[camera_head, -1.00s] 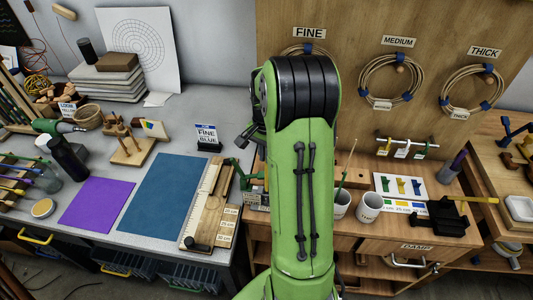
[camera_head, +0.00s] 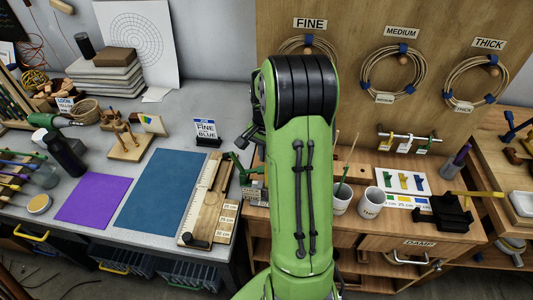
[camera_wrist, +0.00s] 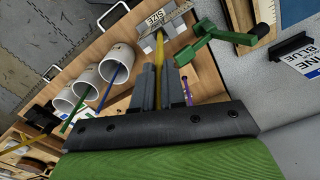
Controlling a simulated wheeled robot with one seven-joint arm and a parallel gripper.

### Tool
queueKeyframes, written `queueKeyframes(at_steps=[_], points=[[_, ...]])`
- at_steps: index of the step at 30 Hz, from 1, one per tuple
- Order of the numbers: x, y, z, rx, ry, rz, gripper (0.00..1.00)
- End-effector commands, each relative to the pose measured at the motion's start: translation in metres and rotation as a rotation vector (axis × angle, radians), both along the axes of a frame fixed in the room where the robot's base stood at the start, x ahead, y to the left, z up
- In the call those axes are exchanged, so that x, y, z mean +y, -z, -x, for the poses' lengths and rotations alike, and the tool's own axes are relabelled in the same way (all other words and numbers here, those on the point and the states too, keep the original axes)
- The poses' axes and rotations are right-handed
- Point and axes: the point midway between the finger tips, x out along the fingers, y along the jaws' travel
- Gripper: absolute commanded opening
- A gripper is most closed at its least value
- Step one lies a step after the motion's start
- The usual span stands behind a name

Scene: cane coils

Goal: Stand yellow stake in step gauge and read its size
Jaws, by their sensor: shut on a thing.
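In the wrist view my gripper (camera_wrist: 163,82) is shut on the yellow stake (camera_wrist: 157,57), which sticks out beyond the grey fingers. The stake's far end is at the grey step gauge (camera_wrist: 150,42) with its "SIZE" label; whether it is seated in a slot or only touching, I cannot tell. In the head view my green arm hides the gripper and the held stake. Part of the step gauge (camera_head: 253,192) shows at the arm's left edge.
A green clamp-like piece (camera_wrist: 220,43) stands close beside the gauge. White cups (camera_wrist: 89,83) with sticks stand on the wooden bench to the left in the wrist view. A black holder (camera_head: 447,213) with a yellow stick is at the right in the head view.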

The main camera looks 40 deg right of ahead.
Motion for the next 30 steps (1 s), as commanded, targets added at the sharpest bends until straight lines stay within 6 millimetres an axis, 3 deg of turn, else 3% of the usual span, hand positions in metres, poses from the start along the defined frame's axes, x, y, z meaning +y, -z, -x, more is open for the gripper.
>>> queueKeyframes(at_steps=[6,7,12,21,25,30], points=[[0.000,0.008,0.000,0.000,0.000,0.000,0.00],[0.000,0.008,0.000,0.000,0.000,0.000,0.14],[0.000,0.007,0.000,0.000,0.000,0.000,0.40],[0.000,0.004,0.000,-0.001,0.000,0.001,0.40],[0.000,-0.016,-0.001,-0.004,-0.001,0.003,0.40],[0.000,-0.065,-0.002,-0.006,-0.002,0.004,0.40]])
